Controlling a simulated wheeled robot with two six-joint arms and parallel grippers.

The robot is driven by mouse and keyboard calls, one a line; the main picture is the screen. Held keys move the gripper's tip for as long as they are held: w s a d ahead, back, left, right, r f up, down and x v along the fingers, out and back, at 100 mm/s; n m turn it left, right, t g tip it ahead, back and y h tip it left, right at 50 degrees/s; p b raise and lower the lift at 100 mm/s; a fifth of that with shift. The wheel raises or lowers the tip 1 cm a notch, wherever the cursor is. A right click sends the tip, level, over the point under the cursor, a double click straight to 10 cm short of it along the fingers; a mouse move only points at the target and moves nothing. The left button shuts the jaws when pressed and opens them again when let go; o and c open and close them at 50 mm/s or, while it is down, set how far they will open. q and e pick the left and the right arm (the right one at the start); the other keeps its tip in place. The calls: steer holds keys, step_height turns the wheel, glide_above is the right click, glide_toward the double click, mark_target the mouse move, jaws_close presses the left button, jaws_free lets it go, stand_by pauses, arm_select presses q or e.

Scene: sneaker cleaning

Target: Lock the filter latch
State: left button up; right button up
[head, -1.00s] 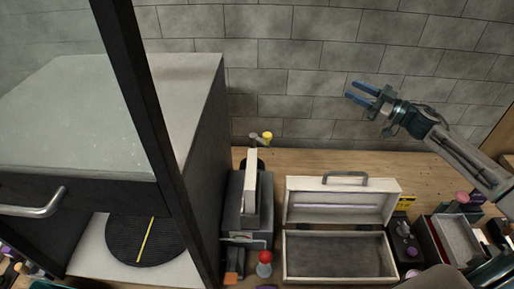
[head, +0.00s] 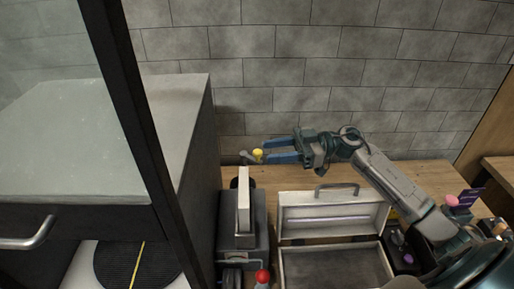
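My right gripper (head: 264,151) reaches in from the right with its two blue fingers pointing left. The fingers are apart, and I see nothing held between them. I cannot make out for certain which part is the filter latch. My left gripper is not in view.
An open pale case (head: 330,243) stands right of the machine, its lid raised. A red-topped bottle (head: 262,277) is in front. A large dark cabinet (head: 197,170) with a black post (head: 135,110) blocks the left. A tiled wall (head: 330,70) is behind.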

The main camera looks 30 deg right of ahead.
mark_target(257, 152)
steer(key=shift+p+x, duration=0.85)
steer(key=shift+x, duration=1.55)
steer(key=shift+c, duration=0.2)
jaws_close()
steer(key=shift+r+t+p, duration=0.1)
steer(key=shift+t+p, duration=0.2)
steer(key=shift+p, duration=0.2)
steer(key=shift+a+m+t+h+p, duration=0.65)
steer(key=shift+m+t+h+p, duration=0.7)
steer(key=shift+m+t+h, duration=0.45)
steer(key=shift+a+m+t+h+p, duration=0.65)
steer(key=shift+m+t+h+p, duration=0.7)
steer(key=shift+m+t+h, duration=0.4)
steer(key=shift+a+m+t+h+p, duration=0.6)
steer(key=shift+m+t+h+p, duration=0.75)
steer(key=shift+m+t+h, duration=0.45)
steer(key=shift+h, duration=0.45)
